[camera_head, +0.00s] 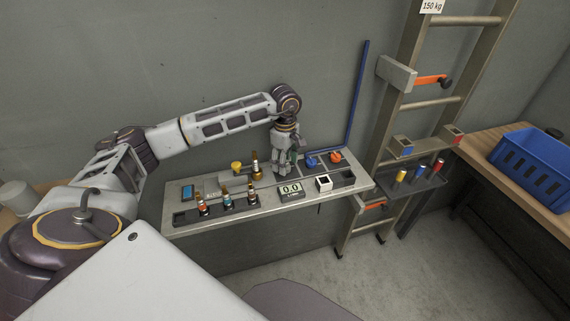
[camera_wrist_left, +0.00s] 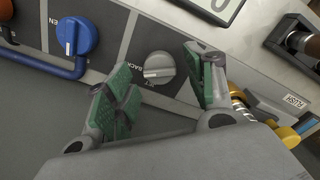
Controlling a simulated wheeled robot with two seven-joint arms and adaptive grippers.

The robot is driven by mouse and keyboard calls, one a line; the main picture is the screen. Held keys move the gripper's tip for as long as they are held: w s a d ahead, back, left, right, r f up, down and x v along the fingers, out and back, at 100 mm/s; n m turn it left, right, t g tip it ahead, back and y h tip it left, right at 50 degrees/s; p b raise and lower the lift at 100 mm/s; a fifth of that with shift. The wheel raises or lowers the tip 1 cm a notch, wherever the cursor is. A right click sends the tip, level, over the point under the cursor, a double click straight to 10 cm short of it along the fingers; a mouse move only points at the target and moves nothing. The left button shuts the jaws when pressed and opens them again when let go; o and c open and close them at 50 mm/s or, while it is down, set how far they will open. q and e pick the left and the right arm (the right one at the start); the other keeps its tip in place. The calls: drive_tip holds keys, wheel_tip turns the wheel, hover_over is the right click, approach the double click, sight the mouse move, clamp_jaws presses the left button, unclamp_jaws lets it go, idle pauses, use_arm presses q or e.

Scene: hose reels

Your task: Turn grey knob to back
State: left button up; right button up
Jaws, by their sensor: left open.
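The grey knob (camera_wrist_left: 159,67) sits on a dark panel in the left wrist view, round with a pale pointer bar across it. My left gripper (camera_wrist_left: 160,85) is open, with its green-padded fingers on either side of the knob in that view. I cannot tell whether a finger touches it. In the head view my left gripper (camera_head: 284,165) points down over the panel on the bench and hides the grey knob. My right gripper is not in view.
A blue knob (camera_wrist_left: 76,37) with a blue pipe is beside the grey knob. An orange-red knob (camera_head: 335,156) is farther right on the bench (camera_head: 240,217). A digital display (camera_head: 291,190) and brass fittings stand nearby. A ladder (camera_head: 400,90) rises at right.

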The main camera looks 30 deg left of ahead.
use_arm(q)
wheel_tip(320, 180, up, 11)
drive_tip(key=shift+f, duration=0.15)
idle(0.4)
idle(0.5)
